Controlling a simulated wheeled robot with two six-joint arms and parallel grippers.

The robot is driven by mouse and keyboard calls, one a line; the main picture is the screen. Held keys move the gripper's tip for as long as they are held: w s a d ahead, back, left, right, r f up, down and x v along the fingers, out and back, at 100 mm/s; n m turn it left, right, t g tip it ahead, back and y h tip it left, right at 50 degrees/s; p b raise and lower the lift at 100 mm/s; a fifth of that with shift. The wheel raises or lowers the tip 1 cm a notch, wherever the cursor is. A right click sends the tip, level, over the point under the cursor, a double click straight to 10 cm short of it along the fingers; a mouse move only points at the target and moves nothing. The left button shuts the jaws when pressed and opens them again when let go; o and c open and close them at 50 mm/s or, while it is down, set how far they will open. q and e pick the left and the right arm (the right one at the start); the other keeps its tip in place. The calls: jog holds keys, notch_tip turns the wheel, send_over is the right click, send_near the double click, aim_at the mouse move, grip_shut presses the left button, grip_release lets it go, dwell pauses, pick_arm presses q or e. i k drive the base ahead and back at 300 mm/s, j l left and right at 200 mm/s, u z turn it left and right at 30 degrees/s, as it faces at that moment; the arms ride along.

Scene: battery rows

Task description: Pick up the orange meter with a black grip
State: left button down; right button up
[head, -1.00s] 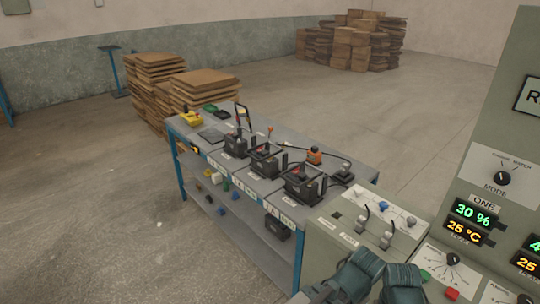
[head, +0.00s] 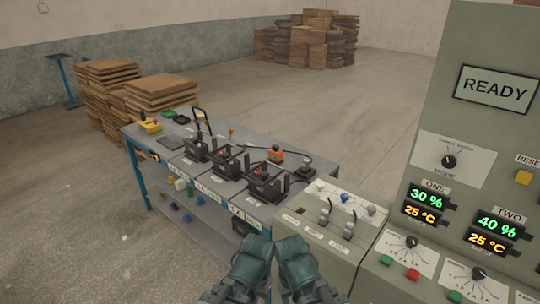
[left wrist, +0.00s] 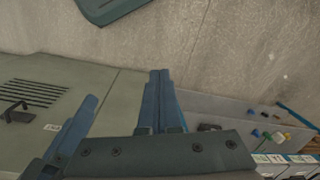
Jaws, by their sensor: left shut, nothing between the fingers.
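A small orange device with a dark top (head: 276,153) sits on the far right part of the workbench in the head view. It matches the orange meter, but its grip is too small to make out. My left gripper (head: 252,256) is at the bottom middle of the head view, well short of the bench top. The meter is not visible in the left wrist view.
The grey bench (head: 320,175) carries several black batteries (head: 265,183) along its front, and a yellow device (head: 150,125) at the far left. A control cabinet (head: 445,110) stands at right, with a lever console (head: 310,235) beside the bench. Cardboard stacks (head: 160,97) stand behind.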

aim_at(274, 154)
jog(key=j+z, duration=0.1)
jog(key=z, duration=0.4)
jog(key=i+j+z, duration=0.1)
jog(key=z, duration=0.35)
jog(key=j+z, duration=0.4)
jog(key=j, duration=0.35)
jog(key=k+j+z, duration=0.15)
jog(key=j+z, duration=0.2)
jog(key=j, duration=0.35)
